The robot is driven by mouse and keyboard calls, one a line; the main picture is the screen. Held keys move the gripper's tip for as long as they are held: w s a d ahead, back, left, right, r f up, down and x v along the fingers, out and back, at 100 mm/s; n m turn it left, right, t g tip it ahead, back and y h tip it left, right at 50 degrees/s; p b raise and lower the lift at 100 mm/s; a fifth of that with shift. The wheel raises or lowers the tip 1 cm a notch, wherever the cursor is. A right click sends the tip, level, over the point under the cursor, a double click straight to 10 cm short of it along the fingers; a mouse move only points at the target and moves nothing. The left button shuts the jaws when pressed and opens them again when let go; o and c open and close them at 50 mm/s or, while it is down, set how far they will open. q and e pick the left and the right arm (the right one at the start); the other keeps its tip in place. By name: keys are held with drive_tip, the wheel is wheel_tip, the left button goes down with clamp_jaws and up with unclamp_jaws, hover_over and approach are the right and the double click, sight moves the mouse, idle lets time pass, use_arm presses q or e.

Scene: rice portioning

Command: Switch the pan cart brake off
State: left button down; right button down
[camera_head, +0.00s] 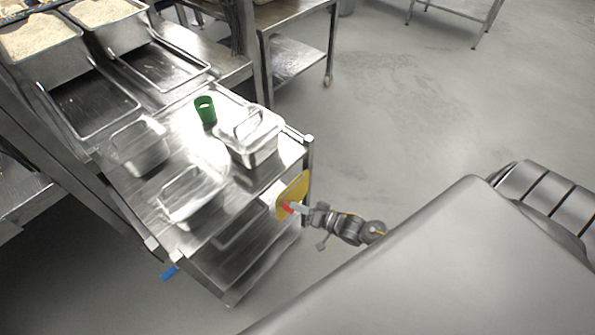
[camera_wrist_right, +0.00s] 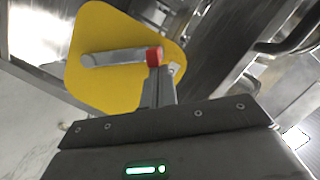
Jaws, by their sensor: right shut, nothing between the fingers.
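The pan cart (camera_head: 285,150) stands left of centre in the head view, with a yellow brake plate (camera_head: 297,187) on its right side. In the wrist view the plate (camera_wrist_right: 100,85) carries a grey lever (camera_wrist_right: 112,58) with a red tip (camera_wrist_right: 154,57). The lever runs nearly level across the picture, with its red tip at the right end. My right gripper (camera_head: 299,210) is shut, its fingertips (camera_wrist_right: 160,80) at the red tip. I cannot tell whether they touch it. My left gripper is out of view.
Metal pans, a lidded pan (camera_head: 252,140) and a green cup (camera_head: 205,109) stand on the cart's top. A blue piece (camera_head: 169,271) sticks out at its lower front. Behind are rice trays (camera_head: 65,66) and a steel table (camera_head: 290,20). The floor (camera_head: 420,110) to the right is clear.

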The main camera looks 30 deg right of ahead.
drive_tip(key=shift+a, duration=0.1)
drive_tip(key=s+d+r+p, duration=0.1)
drive_tip(key=s+d+r, duration=0.3)
drive_tip(key=s+d, duration=0.3)
drive_tip(key=shift+s+d+r+p, duration=0.2)
drive_tip(key=shift+s+r+p, duration=0.1)
drive_tip(key=shift+s, duration=0.2)
idle(0.6)
